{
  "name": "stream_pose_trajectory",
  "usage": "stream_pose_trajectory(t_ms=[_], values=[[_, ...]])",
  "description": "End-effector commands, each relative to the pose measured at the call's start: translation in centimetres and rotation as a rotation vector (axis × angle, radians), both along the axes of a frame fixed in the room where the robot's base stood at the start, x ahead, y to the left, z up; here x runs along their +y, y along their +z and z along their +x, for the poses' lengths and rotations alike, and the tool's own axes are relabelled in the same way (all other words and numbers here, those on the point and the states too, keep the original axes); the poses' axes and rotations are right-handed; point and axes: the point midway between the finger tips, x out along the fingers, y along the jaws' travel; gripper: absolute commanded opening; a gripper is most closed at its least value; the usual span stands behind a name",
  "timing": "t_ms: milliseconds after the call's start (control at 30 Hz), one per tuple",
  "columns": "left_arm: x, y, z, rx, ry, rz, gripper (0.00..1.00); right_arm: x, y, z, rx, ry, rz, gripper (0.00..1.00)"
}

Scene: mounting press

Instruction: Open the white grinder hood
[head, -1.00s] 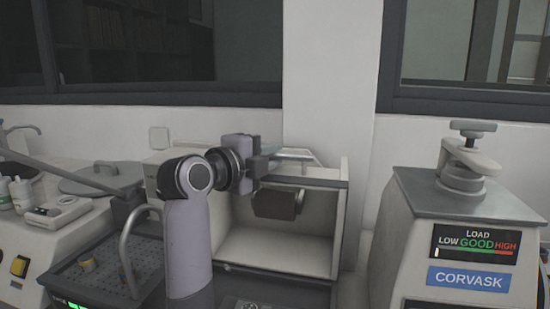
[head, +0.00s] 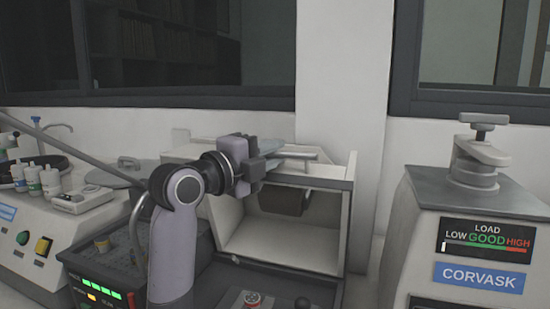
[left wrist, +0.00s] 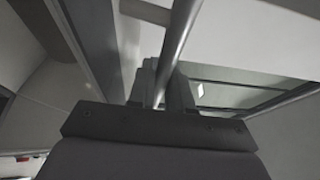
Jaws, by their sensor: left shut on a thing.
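The white grinder hood (head: 336,172) is a boxy white housing in the middle of the head view. Its front is open, showing a pale interior and a dark cylinder (head: 284,201) under the top edge. A light grey flap with a metal bar (head: 292,155) lies over the top. My left gripper (head: 264,163) is at the top left of the opening, shut on the bar. In the left wrist view the bar (left wrist: 181,36) runs between the fingers. The fingers partly hide the bar's near end. My right gripper is not in view.
The press labelled CORVASK (head: 470,235) stands to the right, with a gap beside the hood. A dark control unit with lit green lights (head: 110,288) is at front left. Small bottles (head: 34,178) and a white device (head: 82,200) sit on a machine at left.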

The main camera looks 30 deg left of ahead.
Motion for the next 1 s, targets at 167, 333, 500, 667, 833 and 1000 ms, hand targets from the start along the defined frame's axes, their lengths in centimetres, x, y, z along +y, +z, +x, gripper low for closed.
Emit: stream_pose_trajectory(t_ms=[167,333,500,667,833,1000], values=[[0.0,-0.2,0.1,0.007,-0.002,-0.002,0.0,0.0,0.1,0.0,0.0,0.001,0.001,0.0],[-0.1,-0.1,0.1,0.005,-0.002,-0.001,0.25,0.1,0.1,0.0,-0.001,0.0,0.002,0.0],[-0.1,-0.1,0.0,0.003,-0.002,0.0,0.25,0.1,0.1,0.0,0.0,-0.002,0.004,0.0],[0.2,-0.2,-1.0,0.001,0.0,0.002,0.25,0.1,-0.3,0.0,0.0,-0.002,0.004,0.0],[0.6,-0.4,-3.6,0.002,0.001,0.004,0.25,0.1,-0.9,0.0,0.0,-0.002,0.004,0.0],[0.9,-0.5,-5.9,0.004,0.001,0.002,0.25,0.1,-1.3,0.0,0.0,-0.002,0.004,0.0]])
